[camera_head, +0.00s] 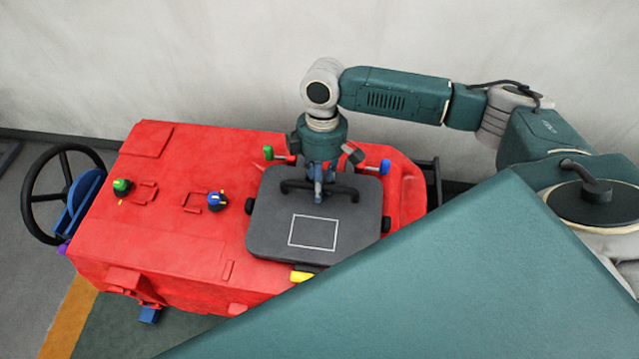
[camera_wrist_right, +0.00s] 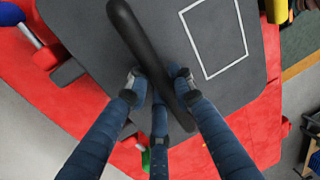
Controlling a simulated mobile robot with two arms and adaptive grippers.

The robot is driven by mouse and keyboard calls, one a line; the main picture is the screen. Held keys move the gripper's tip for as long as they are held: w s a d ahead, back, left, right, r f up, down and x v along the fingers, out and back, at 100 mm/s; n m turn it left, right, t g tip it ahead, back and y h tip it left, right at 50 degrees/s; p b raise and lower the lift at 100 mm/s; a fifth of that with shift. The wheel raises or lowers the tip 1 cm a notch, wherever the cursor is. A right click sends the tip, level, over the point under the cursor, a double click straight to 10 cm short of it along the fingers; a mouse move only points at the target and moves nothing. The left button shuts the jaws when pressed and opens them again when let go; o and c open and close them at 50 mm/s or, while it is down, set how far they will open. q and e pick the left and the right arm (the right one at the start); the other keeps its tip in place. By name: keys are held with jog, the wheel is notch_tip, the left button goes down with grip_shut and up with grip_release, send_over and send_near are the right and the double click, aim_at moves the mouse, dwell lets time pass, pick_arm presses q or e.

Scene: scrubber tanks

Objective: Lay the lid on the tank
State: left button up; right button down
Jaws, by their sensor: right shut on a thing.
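The lid (camera_head: 270,220) is a dark grey rounded plate with a white rectangle outline and a black bar handle (camera_head: 345,190). It lies roughly level over the right part of the red scrubber body (camera_head: 180,220), covering what is under it; I cannot tell whether it rests there or hangs just above. My right gripper (camera_head: 318,188) comes down from above and is shut on the handle. In the right wrist view the fingers (camera_wrist_right: 158,88) close around the black handle (camera_wrist_right: 150,60), with the lid (camera_wrist_right: 100,45) behind. My left gripper is not in view.
Green (camera_head: 268,152) and blue (camera_head: 385,167) knobs stand at the lid's far corners, and a yellow one (camera_head: 301,277) at its near edge. More knobs (camera_head: 215,201) sit on the left of the red top. A black steering wheel (camera_head: 62,190) stands at far left. A wall is behind.

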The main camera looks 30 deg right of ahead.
jog(key=shift+r, duration=0.1)
jog(key=c, duration=0.9)
grip_release()
jog(key=shift+w+d+r+p, duration=0.1)
jog(key=shift+w+r+p, duration=0.1)
jog(key=shift+r+p, duration=1)
jog(key=shift+w+d+r+p, duration=0.1)
jog(key=shift+w+r+p, duration=0.05)
jog(key=shift+r+p, duration=1.05)
jog(key=shift+f, duration=0.2)
jog(key=shift+r+p, duration=2.45)
jog(key=shift+p, duration=0.05)
